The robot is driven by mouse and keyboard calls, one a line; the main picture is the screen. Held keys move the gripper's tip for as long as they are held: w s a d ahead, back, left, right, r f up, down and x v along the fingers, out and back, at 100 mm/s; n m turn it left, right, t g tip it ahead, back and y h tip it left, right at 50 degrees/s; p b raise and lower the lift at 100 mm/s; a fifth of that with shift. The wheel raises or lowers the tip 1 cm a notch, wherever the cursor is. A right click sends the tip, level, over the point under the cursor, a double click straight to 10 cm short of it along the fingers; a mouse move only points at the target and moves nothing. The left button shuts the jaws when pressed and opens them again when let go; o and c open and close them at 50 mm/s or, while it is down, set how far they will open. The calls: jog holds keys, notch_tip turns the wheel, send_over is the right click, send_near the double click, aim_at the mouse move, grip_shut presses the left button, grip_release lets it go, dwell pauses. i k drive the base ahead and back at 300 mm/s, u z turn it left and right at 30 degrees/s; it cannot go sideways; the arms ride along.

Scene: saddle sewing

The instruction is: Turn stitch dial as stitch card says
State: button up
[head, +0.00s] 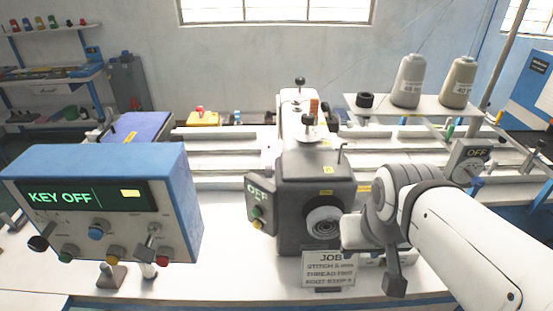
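The stitch dial (323,222) appears to be the round dark ringed knob on the front of the grey sewing machine head (308,175). Its marks are too small to read. The job card (328,270) stands upright below it; it reads "JOB", then a stitch line in mm whose number is unclear, then "THREAD FIRST" and a blurred last line. My gripper (374,252) is just right of the dial, with its left part close to the dial's edge. I cannot tell whether they touch. The finger gap is not clear.
A blue control box (100,200) at left shows "KEY OFF" and carries several knobs. A small panel (260,205) left of the dial reads "OFF"; another (468,160) stands at right. Thread cones (408,82) stand behind my arm.

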aim_at(268, 172)
jog(key=z, duration=1.2)
jog(key=k, duration=0.95)
jog(key=u, duration=1.2)
jog(key=i, duration=1)
jog(key=u, duration=0.05)
